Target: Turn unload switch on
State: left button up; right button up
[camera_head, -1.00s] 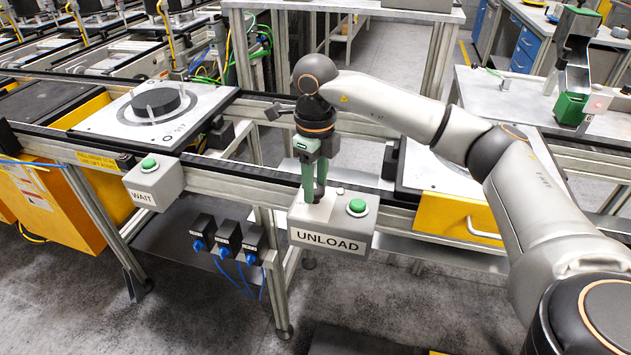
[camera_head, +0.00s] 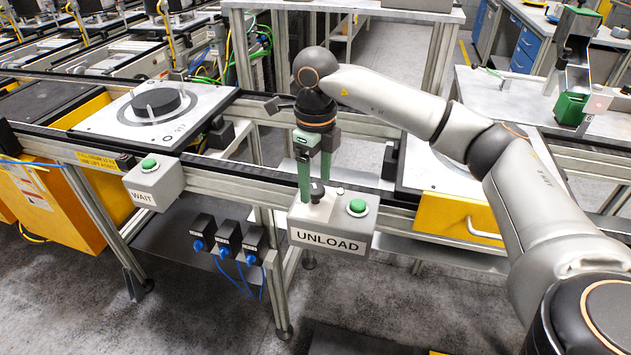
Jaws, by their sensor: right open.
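The unload switch box (camera_head: 330,241) is a grey box on the front rail of the conveyor, with a label reading UNLOAD. On its top are a green button (camera_head: 357,206) at the right and a black switch knob (camera_head: 317,191) at the left. My right gripper (camera_head: 316,194) points down over the left part of the box. Its green fingers are spread open, one to each side of the black knob. I cannot tell whether the fingers touch the knob. My left gripper is not in view.
A second grey box labelled WAIT (camera_head: 155,182), with a green button, sits on the rail to the left. A pallet with a black disc (camera_head: 160,104) rests on the conveyor at the left. A yellow drawer (camera_head: 455,218) is at the right. Blue-plugged black connectors (camera_head: 228,238) hang below.

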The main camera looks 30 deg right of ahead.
aim_at(315, 188)
notch_tip(315, 188, up, 12)
jog(key=p, duration=0.1)
jog(key=shift+f, duration=0.2)
jog(key=shift+f, duration=0.1)
dwell(0.3)
